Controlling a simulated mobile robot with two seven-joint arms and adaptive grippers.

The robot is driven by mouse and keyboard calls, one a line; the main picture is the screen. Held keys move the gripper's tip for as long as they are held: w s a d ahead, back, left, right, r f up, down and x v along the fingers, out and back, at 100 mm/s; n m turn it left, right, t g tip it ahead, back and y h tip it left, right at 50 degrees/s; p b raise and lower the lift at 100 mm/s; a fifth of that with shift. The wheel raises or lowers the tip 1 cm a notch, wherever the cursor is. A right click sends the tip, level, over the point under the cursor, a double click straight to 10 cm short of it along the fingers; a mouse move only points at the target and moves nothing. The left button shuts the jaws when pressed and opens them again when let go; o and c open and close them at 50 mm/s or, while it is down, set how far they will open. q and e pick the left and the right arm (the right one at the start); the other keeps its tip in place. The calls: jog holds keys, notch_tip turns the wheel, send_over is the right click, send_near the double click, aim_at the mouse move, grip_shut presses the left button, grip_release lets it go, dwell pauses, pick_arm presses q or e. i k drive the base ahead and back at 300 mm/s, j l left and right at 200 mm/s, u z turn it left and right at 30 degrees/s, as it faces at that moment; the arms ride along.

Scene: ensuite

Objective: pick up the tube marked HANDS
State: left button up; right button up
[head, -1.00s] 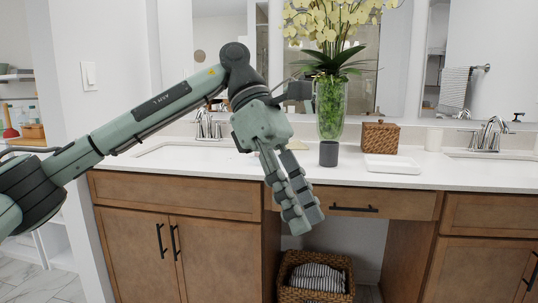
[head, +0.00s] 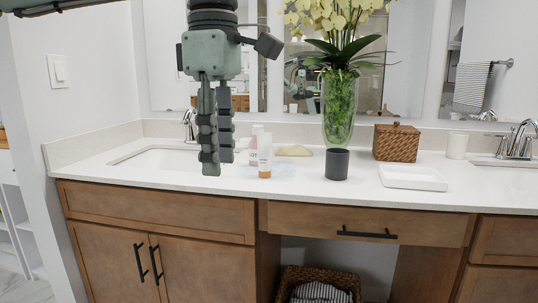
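A white tube (head: 265,152) stands upright on an orange cap on the white counter, left of the dark cup. A pale tube or bottle with pinkish print (head: 254,140) stands just behind and left of it. The lettering on both is too small to read, so I cannot tell which is marked HANDS. My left gripper (head: 217,168) hangs fingers down in front of the counter, left of the tubes and apart from them. Its fingers are seen nearly edge-on, and no object shows between them. My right gripper is not in view.
A dark cup (head: 337,165), glass flower vase (head: 339,110), wicker box (head: 396,143), white tray (head: 412,178) and white cup (head: 457,145) stand to the right. The left basin (head: 160,160) lies behind my gripper.

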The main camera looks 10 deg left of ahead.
aim_at(265, 140)
jog(key=i, duration=1.4)
